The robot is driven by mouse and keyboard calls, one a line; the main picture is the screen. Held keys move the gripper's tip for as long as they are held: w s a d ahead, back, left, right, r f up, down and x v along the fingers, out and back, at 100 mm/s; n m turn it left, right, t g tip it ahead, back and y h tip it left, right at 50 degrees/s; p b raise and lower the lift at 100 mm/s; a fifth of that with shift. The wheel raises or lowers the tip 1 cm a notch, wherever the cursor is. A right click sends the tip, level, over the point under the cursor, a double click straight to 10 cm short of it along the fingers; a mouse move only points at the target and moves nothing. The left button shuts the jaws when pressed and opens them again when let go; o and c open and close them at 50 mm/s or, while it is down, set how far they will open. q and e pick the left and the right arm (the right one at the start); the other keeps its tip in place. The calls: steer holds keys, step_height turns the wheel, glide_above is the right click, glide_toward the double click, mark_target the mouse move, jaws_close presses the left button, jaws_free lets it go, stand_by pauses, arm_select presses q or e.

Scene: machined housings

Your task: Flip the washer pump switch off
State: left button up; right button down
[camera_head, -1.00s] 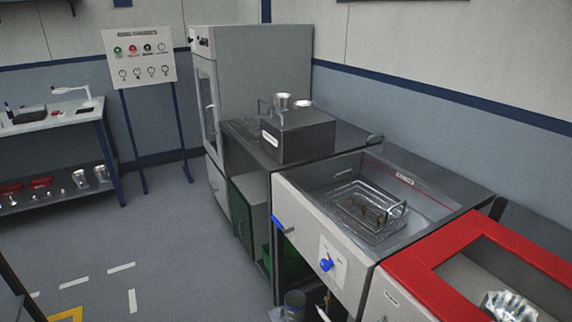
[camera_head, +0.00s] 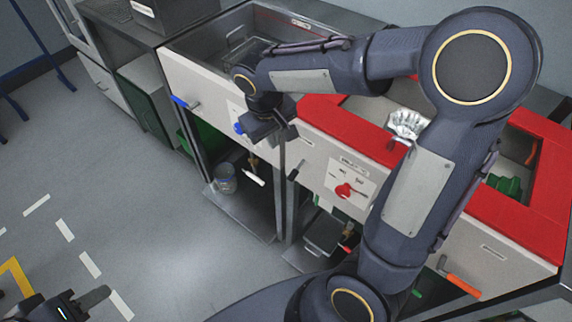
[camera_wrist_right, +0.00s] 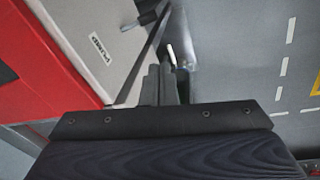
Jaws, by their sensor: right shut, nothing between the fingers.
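A black lever (camera_head: 297,170) sticks out from the lower left of the red-rimmed unit's pale front panel. The right wrist view shows a dark lever (camera_wrist_right: 150,12) at the panel's lower edge, near a label (camera_wrist_right: 100,48) that seems to read PUMP. My right gripper (camera_head: 266,128) is shut and empty in front of the panels, above and left of the black lever and apart from it. Its closed fingers also show in the right wrist view (camera_wrist_right: 160,82). My left gripper (camera_head: 70,304) is low at the left, partly cut off, and its opening is unclear.
A blue knob (camera_head: 239,127) on the left sink's panel is partly hidden by my right gripper. A red knob (camera_head: 344,190), a blue lever (camera_head: 181,101) and an orange lever (camera_head: 462,285) also stick out. My right arm covers part of the red rim (camera_head: 335,132).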

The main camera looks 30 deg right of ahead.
glide_above(296, 171)
steer(key=w+a, duration=0.2)
steer(key=a, duration=0.2)
step_height(296, 171, down, 10)
steer(key=shift+s+d+f+b, duration=0.15)
steer(key=shift+s+d+f, duration=0.3)
steer(key=shift+f, duration=0.25)
steer(key=shift+s+d+f+b, duration=0.15)
steer(key=shift+s+d+f, duration=0.2)
steer(key=shift+f, duration=0.35)
